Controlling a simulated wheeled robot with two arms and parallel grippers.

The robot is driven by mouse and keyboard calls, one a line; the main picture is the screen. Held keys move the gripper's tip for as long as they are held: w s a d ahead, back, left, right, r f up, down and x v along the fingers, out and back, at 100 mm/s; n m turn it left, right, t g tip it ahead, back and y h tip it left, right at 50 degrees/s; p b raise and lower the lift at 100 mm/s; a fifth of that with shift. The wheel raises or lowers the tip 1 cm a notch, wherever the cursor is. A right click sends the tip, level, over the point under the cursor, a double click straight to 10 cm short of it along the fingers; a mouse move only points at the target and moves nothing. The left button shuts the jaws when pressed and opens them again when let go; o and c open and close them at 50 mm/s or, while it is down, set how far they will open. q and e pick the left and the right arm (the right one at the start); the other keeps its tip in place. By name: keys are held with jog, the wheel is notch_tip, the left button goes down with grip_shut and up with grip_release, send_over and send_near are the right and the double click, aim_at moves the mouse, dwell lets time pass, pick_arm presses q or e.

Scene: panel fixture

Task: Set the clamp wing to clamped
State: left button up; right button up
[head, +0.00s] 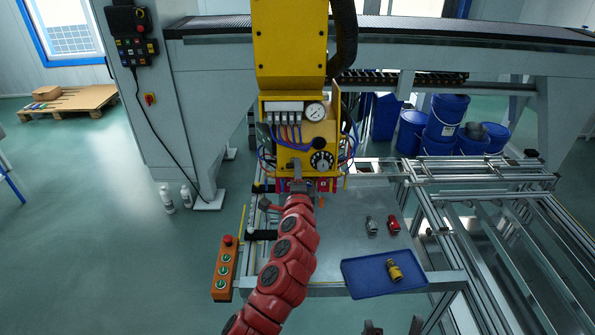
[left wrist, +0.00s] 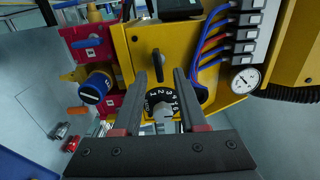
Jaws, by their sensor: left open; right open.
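The yellow panel fixture (head: 300,150) hangs below the gantry and carries a black numbered dial (head: 321,160). In the left wrist view the dial (left wrist: 160,104) has a pale grey piece at its centre, partly hidden between the fingers. Red blocks with an orange lever (left wrist: 78,114) and a blue knob (left wrist: 95,87) sit left of it. I cannot tell for sure which part is the clamp wing. My left gripper (left wrist: 160,74) is open and empty in front of the dial; contact cannot be told. My right gripper (head: 394,327) is open at the bottom edge.
A pressure gauge (head: 316,112) and coloured hoses are on the fixture. Below, a grey table holds a blue tray (head: 357,286) with a yellow fitting (head: 394,270), and two fittings behind it. An orange button box (head: 224,273) is at the table's left edge.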

pick_arm(q)
jog(key=s+b, duration=0.5)
jog(key=s, duration=1.1)
jog(key=shift+f, duration=0.1)
